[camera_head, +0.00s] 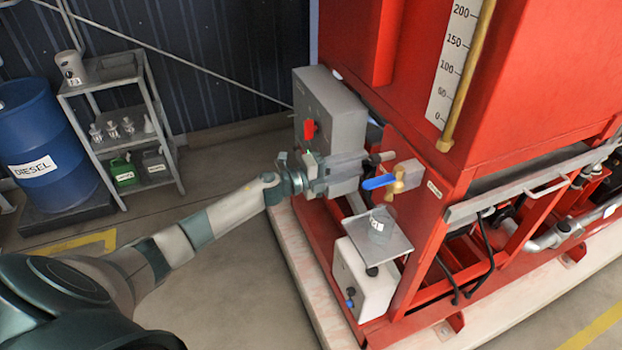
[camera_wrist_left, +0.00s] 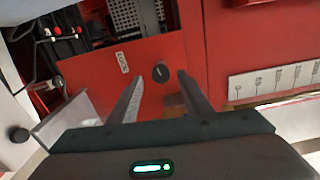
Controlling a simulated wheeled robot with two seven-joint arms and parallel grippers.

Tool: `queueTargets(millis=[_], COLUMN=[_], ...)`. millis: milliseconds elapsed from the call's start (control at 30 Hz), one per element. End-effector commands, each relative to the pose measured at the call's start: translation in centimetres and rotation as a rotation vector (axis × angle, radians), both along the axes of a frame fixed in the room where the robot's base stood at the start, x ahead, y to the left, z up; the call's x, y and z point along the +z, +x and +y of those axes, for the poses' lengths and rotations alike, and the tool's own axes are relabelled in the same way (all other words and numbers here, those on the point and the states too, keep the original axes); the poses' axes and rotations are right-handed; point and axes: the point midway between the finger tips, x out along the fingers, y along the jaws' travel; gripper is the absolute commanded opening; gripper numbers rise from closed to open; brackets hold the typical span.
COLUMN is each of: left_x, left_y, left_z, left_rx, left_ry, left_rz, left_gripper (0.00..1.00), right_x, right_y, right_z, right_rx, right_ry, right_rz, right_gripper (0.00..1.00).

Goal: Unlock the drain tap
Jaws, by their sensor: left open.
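The drain tap (camera_head: 398,180) is a brass body with a blue lever handle (camera_head: 380,181), fixed on the front of the red pump frame. The lever points left toward my left gripper. My left gripper (camera_head: 358,168) is open and empty, its fingers reaching toward the tap, just short of the handle. In the left wrist view, its two fingers (camera_wrist_left: 158,88) are spread apart, with a dark round knob (camera_wrist_left: 160,72) on the red panel seen between their tips. A small white label (camera_wrist_left: 122,62) is beside that knob. The lever is not clearly visible there. My right gripper is not in view.
A grey control box (camera_head: 335,125) with a red switch stands behind my left gripper. A white tank (camera_head: 362,285) under a grey plate (camera_head: 378,238) sits below the tap. A level scale (camera_head: 452,65) is above. A shelf (camera_head: 115,120) and blue diesel drum (camera_head: 45,140) stand left.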

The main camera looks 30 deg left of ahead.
Motion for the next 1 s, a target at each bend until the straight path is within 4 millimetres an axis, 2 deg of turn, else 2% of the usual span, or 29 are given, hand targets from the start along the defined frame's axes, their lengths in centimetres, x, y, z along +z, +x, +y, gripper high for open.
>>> queueTargets(millis=[33,500,700,1000], left_x=[-0.5,-0.5,-0.3,0.0], left_y=[-0.9,-8.1,-9.9,-10.7], left_z=[0.7,6.3,7.8,8.3], left_rx=[-0.001,0.000,0.000,0.000], left_ry=[0.002,0.001,0.000,-0.001], left_rz=[0.001,0.003,0.001,0.000], left_gripper=[0.44,0.44,0.44,0.44], right_x=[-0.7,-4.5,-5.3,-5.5], right_y=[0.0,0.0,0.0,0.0], right_z=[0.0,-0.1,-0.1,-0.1], right_rx=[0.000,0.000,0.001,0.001], right_ry=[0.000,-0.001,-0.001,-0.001], right_rz=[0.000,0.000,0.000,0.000], right_gripper=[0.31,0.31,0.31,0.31])
